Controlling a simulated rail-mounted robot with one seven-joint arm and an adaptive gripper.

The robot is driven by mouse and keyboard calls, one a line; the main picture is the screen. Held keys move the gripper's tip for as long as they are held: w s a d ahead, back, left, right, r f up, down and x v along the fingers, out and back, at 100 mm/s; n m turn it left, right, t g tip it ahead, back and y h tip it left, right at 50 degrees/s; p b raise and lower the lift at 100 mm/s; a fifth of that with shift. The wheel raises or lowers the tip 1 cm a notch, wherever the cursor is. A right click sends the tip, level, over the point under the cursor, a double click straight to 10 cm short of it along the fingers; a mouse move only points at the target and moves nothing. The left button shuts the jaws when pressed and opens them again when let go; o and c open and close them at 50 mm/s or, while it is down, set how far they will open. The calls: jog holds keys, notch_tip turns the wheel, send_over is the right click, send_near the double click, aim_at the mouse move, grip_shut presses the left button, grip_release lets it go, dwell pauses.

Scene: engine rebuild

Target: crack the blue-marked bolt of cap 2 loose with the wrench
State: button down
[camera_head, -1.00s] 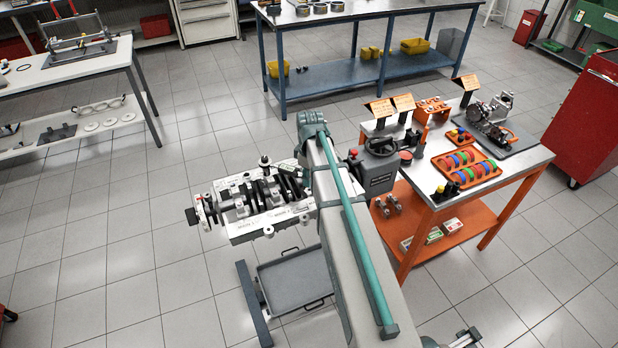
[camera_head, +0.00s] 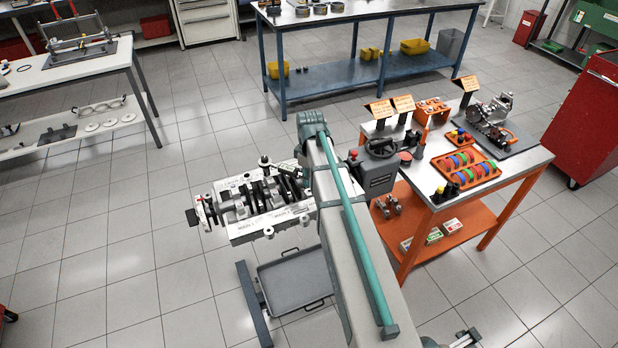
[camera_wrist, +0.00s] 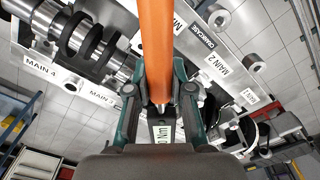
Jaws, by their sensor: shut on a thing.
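The orange-handled wrench (camera_wrist: 156,45) stands between the fingers of my gripper (camera_wrist: 159,105) in the wrist view. The gripper is shut on it. Its dark lower part carries a white label ending in "Nm". The grey engine block (camera_head: 240,228) with the crankshaft is left of my arm in the head view, and it fills much of the wrist view (camera_wrist: 187,38). A label reading MAIN 2 (camera_wrist: 217,65) is right of the handle. I cannot make out the blue-marked bolt or the wrench's working end. My arm hides the gripper in the head view.
An orange parts table (camera_head: 426,174) stands right of my arm, with trays and signs on it. A grey tray (camera_head: 296,283) is low in front of the block. A blue bench (camera_head: 345,24) is behind. The floor left of the block is clear.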

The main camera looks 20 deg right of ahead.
jog(key=shift+r+p, duration=0.4)
jog(key=shift+r, duration=0.25)
dwell(0.6)
jog(key=shift+r+p, duration=0.85)
jog(key=shift+r, duration=0.55)
